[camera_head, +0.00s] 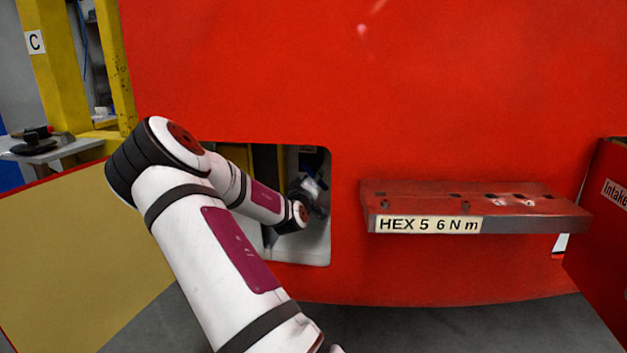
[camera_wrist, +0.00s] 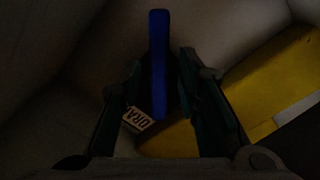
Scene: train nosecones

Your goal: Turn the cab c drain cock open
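The drain cock's blue handle (camera_wrist: 158,65) stands upright in the wrist view, a long narrow bar. A white tag (camera_wrist: 138,120) partly reading "DRA" is beside its lower end. My gripper (camera_wrist: 160,75) has one finger on each side of the handle. The fingers are apart, with dark gaps between them and the blue bar. Contact is hard to judge in the dim light. In the head view my gripper (camera_head: 314,192) is inside the opening in the red nosecone (camera_head: 450,100); the handle is not clearly visible there. The valve body is hidden in shadow.
Pale walls of the recess (camera_head: 318,235) enclose my gripper closely. A yellow part (camera_wrist: 275,80) lies right of the fingers. A red shelf (camera_head: 465,192) marked "HEX 5 6 N m" juts out right of the opening. A yellow post (camera_head: 50,60) marked "C" stands left.

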